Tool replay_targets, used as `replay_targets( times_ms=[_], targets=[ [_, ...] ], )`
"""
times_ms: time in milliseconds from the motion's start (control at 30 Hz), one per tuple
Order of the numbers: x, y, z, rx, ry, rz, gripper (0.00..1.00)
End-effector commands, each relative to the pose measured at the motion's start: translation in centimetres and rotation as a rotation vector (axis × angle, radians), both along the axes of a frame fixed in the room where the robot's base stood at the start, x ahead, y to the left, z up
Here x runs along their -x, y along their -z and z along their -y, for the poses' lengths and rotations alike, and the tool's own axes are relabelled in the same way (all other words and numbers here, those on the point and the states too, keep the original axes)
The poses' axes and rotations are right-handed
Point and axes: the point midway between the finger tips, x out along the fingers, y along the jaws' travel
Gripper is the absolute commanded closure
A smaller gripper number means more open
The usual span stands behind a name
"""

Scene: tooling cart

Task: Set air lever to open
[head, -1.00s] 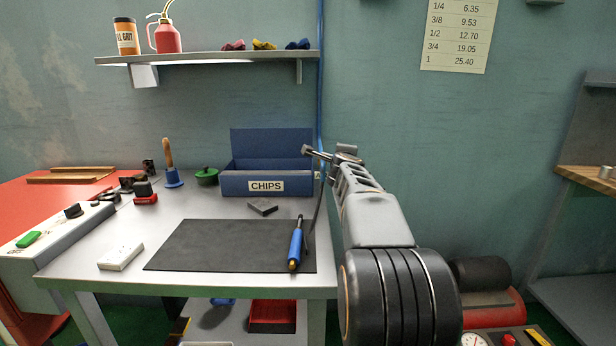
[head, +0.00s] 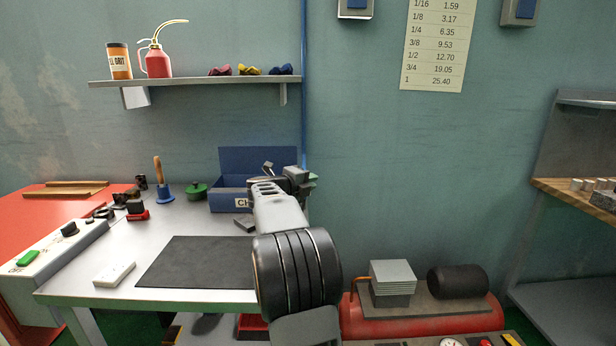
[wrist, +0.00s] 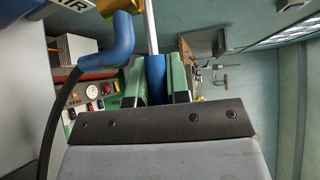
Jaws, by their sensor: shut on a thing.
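The air lever shows in the wrist view as a thin metal bar (wrist: 151,28) with a blue grip (wrist: 156,72). It runs from beside a brass valve body (wrist: 122,5) at the top edge. My gripper (wrist: 156,62) has its two green fingers on either side of the blue grip and is shut on it. A blue elbow pipe (wrist: 118,45) joins the brass body, and a label ending in "IR" (wrist: 73,18) sits left of it. In the head view my gripper (head: 305,178) is at the bench's back right corner. My arm hides the lever there.
The blue chips box (head: 257,160) stands just left of my gripper. A blue pipe (head: 304,80) runs down the wall above it. My arm crosses the bench's right side, right of the black mat (head: 190,262). A red compressor (head: 425,318) stands on the right.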

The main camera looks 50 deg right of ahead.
Motion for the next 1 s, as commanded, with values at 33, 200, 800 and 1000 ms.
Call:
replay_targets(
  times_ms=[33,200,800,1000],
  targets=[
    [-0.15,-0.51,-0.04,0.005,0.007,0.003,1.0],
    [-0.21,-0.44,-0.21,0.007,0.03,0.004,1.0],
    [-0.18,-0.35,-0.28,0.007,0.037,0.003,0.67],
    [-0.14,-0.21,-0.27,0.005,0.038,0.002,0.58]
  ],
)
